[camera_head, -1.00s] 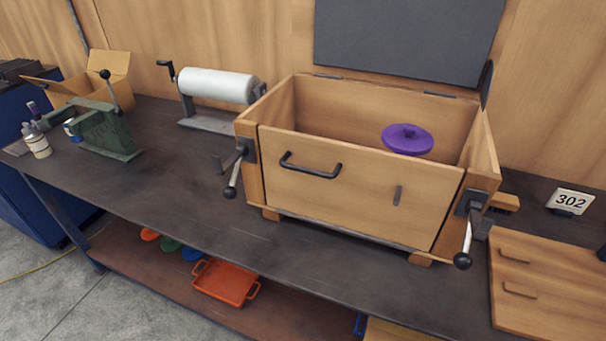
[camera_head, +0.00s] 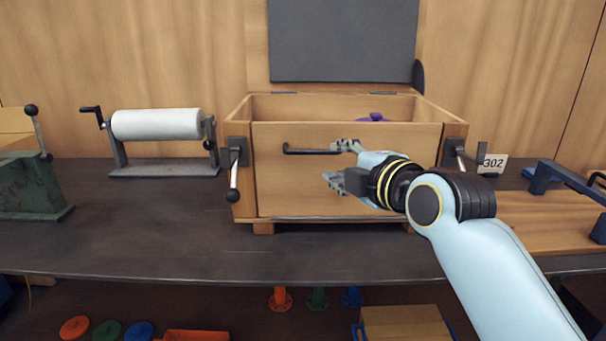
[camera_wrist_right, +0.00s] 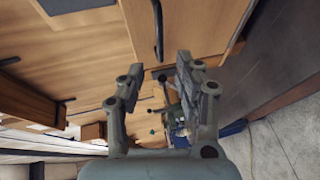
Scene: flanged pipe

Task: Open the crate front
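The wooden crate (camera_head: 285,188) stands on the dark bench with its front panel upright and closed. A black bar handle (camera_head: 312,151) is on the front panel; part of it also shows at the top of the right wrist view (camera_wrist_right: 157,30). A latch lever (camera_head: 234,174) hangs down at the crate's left side. My right gripper (camera_head: 335,163) is in front of the panel near the handle's right end. Its fingers are apart and empty in the right wrist view (camera_wrist_right: 158,80). My left gripper is out of view.
A white roll on a stand (camera_head: 160,125) is left of the crate, and a green press (camera_head: 32,185) is further left. A purple lid (camera_head: 375,118) shows inside the crate. The bench (camera_head: 150,240) is clear in front.

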